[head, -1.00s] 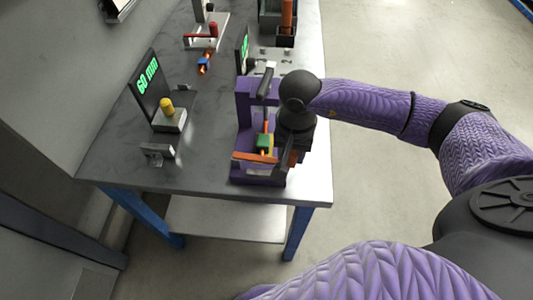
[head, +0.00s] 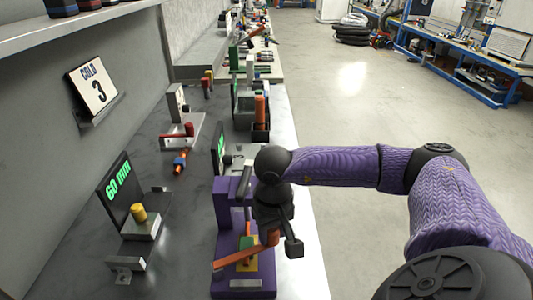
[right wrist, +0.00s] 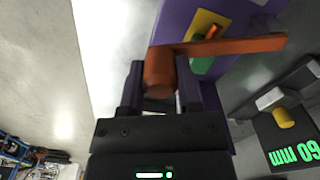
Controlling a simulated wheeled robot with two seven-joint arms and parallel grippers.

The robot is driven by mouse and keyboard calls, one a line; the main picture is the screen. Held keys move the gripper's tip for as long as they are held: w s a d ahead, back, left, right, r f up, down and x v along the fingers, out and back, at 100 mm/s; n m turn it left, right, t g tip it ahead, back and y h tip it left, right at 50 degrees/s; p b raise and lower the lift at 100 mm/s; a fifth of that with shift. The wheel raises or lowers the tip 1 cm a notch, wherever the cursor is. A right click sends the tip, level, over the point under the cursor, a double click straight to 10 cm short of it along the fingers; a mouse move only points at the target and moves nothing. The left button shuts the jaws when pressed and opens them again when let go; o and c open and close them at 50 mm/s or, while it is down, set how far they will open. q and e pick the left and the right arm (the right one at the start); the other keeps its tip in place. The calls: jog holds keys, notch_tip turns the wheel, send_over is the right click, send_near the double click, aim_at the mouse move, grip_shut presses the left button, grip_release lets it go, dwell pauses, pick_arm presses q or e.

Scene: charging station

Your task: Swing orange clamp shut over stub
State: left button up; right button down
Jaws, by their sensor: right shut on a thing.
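The orange clamp (head: 238,257) is a flat bar on the purple fixture (head: 230,225), slanting from lower left to upper right in the head view. It passes across a yellow and green block (head: 248,243). A thin orange rod, which may be the stub, rises behind the block; its end shows in the right wrist view (right wrist: 213,32). My right gripper (head: 276,240) is shut on the clamp's round orange knob (right wrist: 160,72) at the bar's right end. The wrist view shows the knob between both fingers (right wrist: 160,92). Whether the clamp touches the stub is hidden. My left gripper is out of view.
A "60 mm" display (head: 117,190) and a yellow-capped post (head: 139,213) stand left of the fixture. A small metal bracket (head: 126,264) is nearer. More fixtures line the bench behind. Open floor (head: 345,100) lies to the right.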

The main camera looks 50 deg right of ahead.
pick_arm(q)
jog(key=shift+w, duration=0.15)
pick_arm(e)
jog(key=shift+c, duration=1.5)
grip_release()
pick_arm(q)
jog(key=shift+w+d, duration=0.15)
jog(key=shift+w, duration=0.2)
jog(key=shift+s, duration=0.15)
